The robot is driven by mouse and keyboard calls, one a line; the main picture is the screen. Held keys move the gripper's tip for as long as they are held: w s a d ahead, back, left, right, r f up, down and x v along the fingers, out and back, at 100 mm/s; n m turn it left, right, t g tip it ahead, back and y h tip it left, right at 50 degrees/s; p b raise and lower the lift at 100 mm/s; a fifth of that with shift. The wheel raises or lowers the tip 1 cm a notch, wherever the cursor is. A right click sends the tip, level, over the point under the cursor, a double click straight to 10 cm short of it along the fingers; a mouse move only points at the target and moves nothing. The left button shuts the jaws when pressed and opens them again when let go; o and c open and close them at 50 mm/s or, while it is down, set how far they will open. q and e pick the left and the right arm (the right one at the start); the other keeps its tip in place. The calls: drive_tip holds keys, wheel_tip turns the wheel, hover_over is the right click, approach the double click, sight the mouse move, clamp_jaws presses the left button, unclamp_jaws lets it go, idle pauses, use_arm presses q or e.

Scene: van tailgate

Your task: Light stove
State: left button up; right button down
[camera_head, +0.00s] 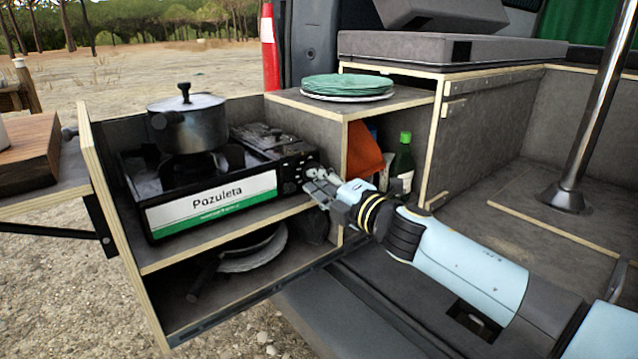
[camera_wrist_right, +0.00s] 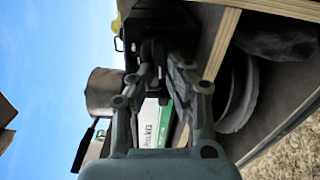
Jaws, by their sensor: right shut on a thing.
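The camping stove (camera_head: 205,200) with the white and green Pozuleta label sits on the upper shelf of the pull-out unit at left. A lidded grey pot (camera_head: 188,125) stands on its burner; the pot also shows in the right wrist view (camera_wrist_right: 103,92). My right gripper (camera_head: 312,178) reaches the stove's right front end and is shut on the stove knob there. The fingers hide most of the knob. In the right wrist view, the fingertips (camera_wrist_right: 155,65) close around a dark part at the stove's end. No flame is visible. My left gripper is not in view.
Green plates (camera_head: 347,86) are stacked on the cabinet top right of the stove. Pans (camera_head: 252,250) lie on the lower shelf. A wooden block (camera_head: 28,155) is at far left.

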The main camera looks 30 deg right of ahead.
drive_tip(key=n, duration=0.2)
drive_tip(key=n+b, duration=0.1)
drive_tip(key=n, duration=0.1)
drive_tip(key=shift+d+f+n, duration=0.1)
drive_tip(key=shift+f+n, duration=0.2)
drive_tip(key=shift+f, duration=0.1)
idle(0.4)
drive_tip(key=c, duration=1.3)
unclamp_jaws()
drive_tip(key=shift+c, duration=0.2)
drive_tip(key=shift+r, duration=0.1)
